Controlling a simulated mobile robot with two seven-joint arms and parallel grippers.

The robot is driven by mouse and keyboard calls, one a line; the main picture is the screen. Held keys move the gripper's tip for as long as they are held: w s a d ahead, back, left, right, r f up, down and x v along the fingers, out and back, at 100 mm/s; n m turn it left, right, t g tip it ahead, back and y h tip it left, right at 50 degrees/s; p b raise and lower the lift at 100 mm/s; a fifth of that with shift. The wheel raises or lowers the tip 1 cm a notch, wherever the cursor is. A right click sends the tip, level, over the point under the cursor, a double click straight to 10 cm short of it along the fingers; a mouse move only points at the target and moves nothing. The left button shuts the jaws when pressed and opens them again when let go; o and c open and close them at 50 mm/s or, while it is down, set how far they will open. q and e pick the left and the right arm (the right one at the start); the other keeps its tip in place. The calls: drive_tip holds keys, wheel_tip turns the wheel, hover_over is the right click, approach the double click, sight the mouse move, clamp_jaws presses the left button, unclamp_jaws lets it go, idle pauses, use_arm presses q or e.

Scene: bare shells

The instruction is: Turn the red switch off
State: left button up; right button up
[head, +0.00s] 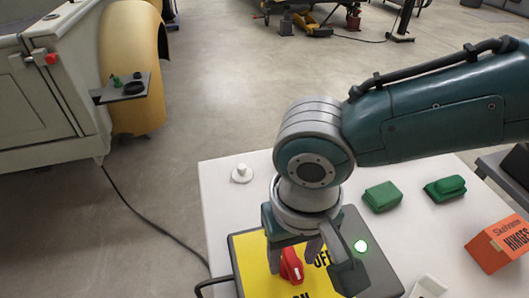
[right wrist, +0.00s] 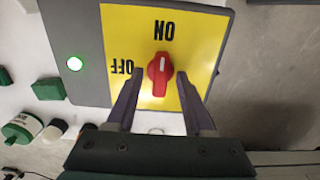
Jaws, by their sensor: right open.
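The red switch (head: 291,265) is a rotary knob on a yellow plate (head: 254,270) marked ON and OFF, set in a grey box (head: 371,262) on the white table. In the right wrist view the red switch (right wrist: 160,75) has its white mark towards ON, and OFF is printed to its left. A green lamp (head: 361,246) on the box is lit. My right gripper (head: 298,256) is above the plate, open. In the right wrist view its fingertips (right wrist: 161,79) are on either side of the knob, with gaps visible. My left gripper is not in view.
Green blocks (head: 382,196) and an orange hinges box (head: 498,243) stand right of the grey box. A white knobbed piece (head: 241,173) is behind it. A black cable (head: 150,222) runs over the floor at left. The table's back left is mostly clear.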

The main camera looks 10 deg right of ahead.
drive_tip(key=shift+c, duration=0.2)
clamp_jaws()
idle(0.4)
